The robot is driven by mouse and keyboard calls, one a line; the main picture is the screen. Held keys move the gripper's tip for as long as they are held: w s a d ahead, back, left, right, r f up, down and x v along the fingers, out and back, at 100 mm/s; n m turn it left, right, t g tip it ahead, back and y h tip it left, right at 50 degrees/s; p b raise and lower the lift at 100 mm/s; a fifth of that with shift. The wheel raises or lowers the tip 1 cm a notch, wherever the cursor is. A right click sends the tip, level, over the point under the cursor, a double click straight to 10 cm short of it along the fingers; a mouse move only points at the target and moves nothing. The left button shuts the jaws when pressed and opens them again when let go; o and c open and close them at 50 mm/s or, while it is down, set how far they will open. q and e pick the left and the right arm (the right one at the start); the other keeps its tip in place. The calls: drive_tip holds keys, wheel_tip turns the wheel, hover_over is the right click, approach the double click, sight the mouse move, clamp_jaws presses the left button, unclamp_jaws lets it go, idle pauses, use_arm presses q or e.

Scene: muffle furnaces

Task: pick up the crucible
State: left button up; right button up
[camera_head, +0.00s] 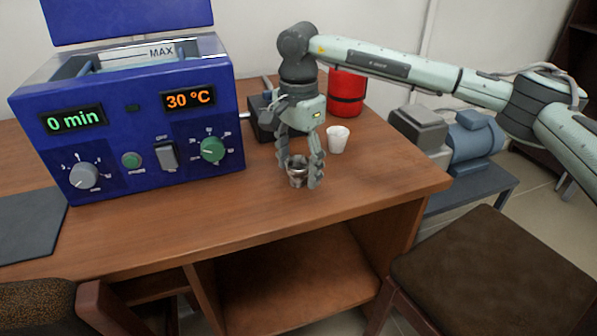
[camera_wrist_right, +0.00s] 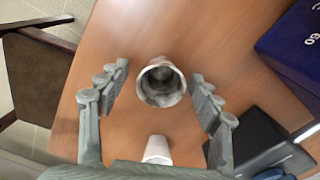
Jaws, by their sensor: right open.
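The crucible (camera_head: 297,171) is a small grey, stained cup standing upright on the wooden table. In the right wrist view the crucible (camera_wrist_right: 161,84) shows its open mouth and dark, mottled inside. My right gripper (camera_head: 300,176) points down over it, open, with one finger on each side. In the wrist view gaps show between the crucible and both fingers of the gripper (camera_wrist_right: 160,78). My left gripper is not in view.
A white cup (camera_head: 338,139) stands just behind the crucible. A blue furnace (camera_head: 130,130) reading 0 min and 30 °C is at the left. A red container (camera_head: 346,92) and a dark device (camera_head: 262,118) stand behind. The table's front right is clear.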

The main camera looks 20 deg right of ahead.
drive_tip(key=shift+w, duration=0.1)
drive_tip(key=c, duration=1.2)
drive_tip(key=shift+o, duration=0.2)
